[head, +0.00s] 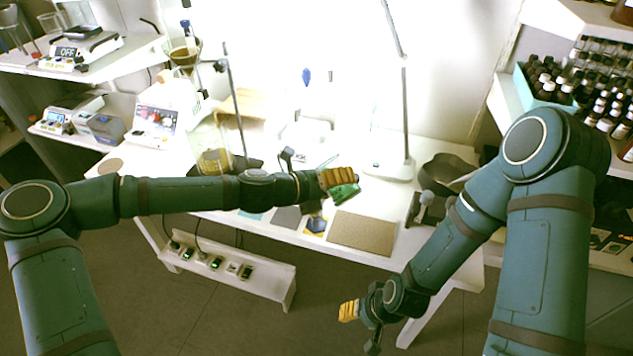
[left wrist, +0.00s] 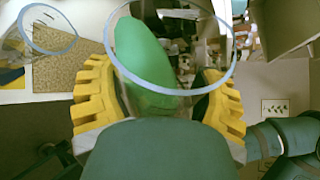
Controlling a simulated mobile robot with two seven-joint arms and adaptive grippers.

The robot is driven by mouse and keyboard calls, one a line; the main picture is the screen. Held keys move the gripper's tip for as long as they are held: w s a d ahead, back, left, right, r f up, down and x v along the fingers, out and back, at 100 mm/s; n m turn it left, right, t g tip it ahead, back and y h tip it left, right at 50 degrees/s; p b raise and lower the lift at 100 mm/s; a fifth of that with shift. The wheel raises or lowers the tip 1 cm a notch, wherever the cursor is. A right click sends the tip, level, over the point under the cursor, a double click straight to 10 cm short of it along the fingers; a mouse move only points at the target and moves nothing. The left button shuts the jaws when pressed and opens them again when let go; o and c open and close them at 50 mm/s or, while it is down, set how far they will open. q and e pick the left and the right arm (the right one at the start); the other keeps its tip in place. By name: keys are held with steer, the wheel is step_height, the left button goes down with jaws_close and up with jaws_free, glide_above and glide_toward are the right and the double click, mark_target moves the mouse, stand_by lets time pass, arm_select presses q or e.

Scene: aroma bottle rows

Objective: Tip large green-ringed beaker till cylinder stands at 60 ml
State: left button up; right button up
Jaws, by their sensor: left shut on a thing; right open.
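My left gripper (head: 335,180) is shut on a clear beaker holding green liquid (head: 345,193), above the front part of the white table. In the left wrist view the beaker's round rim (left wrist: 232,55) shows between the yellow fingers, and the green liquid (left wrist: 140,55) slants up toward the rim's left side. The beaker looks tilted. A second clear glass rim (left wrist: 76,44) shows at the upper left, apart from the held beaker; I cannot tell whether it is the cylinder. No ring colour or scale marks can be read. My right gripper (head: 352,315) is open and empty, low in front of the table.
A brown mat (head: 363,232) lies at the table's front edge. A lamp stand (head: 404,120) and a dark round bowl (head: 446,170) stand to the right. A flask (head: 211,160) and a stand are at the left. Bright glare hides much of the table's middle.

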arm_select(q)
steer(key=shift+f+n+h, duration=0.3)
steer(key=shift+f+n, duration=0.2)
steer(key=shift+f, duration=0.8)
stand_by(3.0)
steer(key=shift+r+p, duration=0.15)
steer(key=shift+p, duration=1.1)
stand_by(2.4)
